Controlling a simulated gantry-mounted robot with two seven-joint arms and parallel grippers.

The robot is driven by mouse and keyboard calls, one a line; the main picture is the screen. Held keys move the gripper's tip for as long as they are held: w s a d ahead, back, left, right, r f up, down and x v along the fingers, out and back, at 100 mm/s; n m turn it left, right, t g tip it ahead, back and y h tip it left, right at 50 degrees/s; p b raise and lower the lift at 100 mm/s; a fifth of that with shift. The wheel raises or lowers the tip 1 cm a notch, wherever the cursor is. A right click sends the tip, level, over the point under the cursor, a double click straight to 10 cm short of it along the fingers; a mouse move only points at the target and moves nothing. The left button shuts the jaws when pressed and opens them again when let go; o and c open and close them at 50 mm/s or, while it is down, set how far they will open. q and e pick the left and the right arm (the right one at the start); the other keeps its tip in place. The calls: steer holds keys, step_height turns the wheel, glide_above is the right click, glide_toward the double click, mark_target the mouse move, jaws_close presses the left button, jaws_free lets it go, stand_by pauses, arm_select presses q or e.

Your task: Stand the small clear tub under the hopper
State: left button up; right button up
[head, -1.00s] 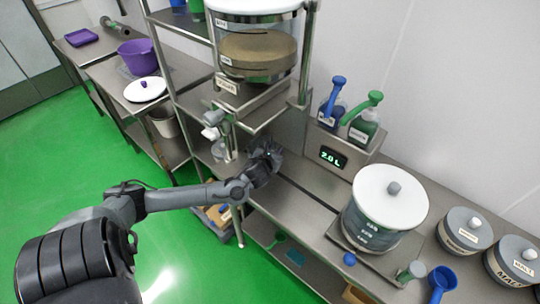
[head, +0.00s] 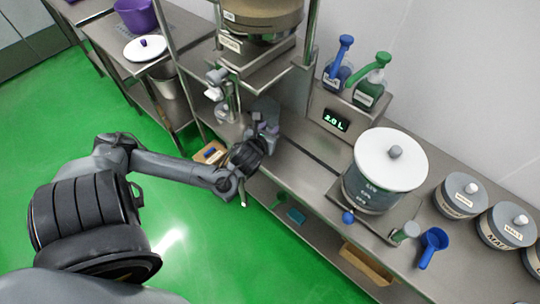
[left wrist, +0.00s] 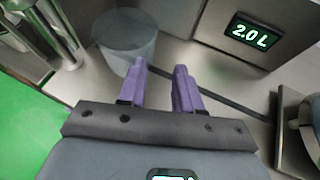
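The small clear tub (left wrist: 125,38) stands upright on the steel bench just beyond my left fingertips. In the head view the tub (head: 264,106) is a faint grey shape, partly hidden by the gripper. My left gripper (left wrist: 160,68) is open, its two purple fingers apart with nothing between them. The left finger overlaps the tub's lower edge in the wrist view; I cannot tell if they touch. In the head view the left gripper (head: 264,131) is at the bench's front edge. My right gripper is not in view.
A large lidded clear container (head: 378,188) stands farther right, near a blue scoop (head: 431,246) and grey-lidded tubs (head: 462,194). A metal stand with a white-topped valve (head: 216,78) is left of the tub.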

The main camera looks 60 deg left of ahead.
arm_select(q)
steer(key=s+d+f+n+h, duration=0.1)
steer(key=d+n, duration=0.1)
steer(key=d+f+n+g+h, duration=0.1)
steer(key=d+f+n, duration=0.1)
steer(key=d, duration=0.1)
steer(key=s+d+f+n+h, duration=0.1)
steer(key=d+f, duration=0.1)
steer(key=d, duration=0.1)
steer(key=shift+s+f+n, duration=0.1)
steer(key=shift+s+n, duration=0.25)
steer(key=shift+n, duration=0.05)
steer(key=s+d+n+g+h, duration=0.2)
steer(key=s+d+n, duration=0.3)
steer(key=d+n, duration=0.4)
steer(key=s+d+f+n+g+h, duration=0.1)
steer(key=s+d+n+g+h, duration=0.2)
steer(key=s+d+n, duration=0.3)
steer(key=shift+s+d+f+n+h, duration=0.3)
steer(key=shift+d+n, duration=1.55)
steer(key=shift+n, duration=1.15)
steer(key=shift+r, duration=0.2)
step_height(320, 180, up, 27)
steer(key=p, duration=2.7)
steer(key=shift+f, duration=0.15)
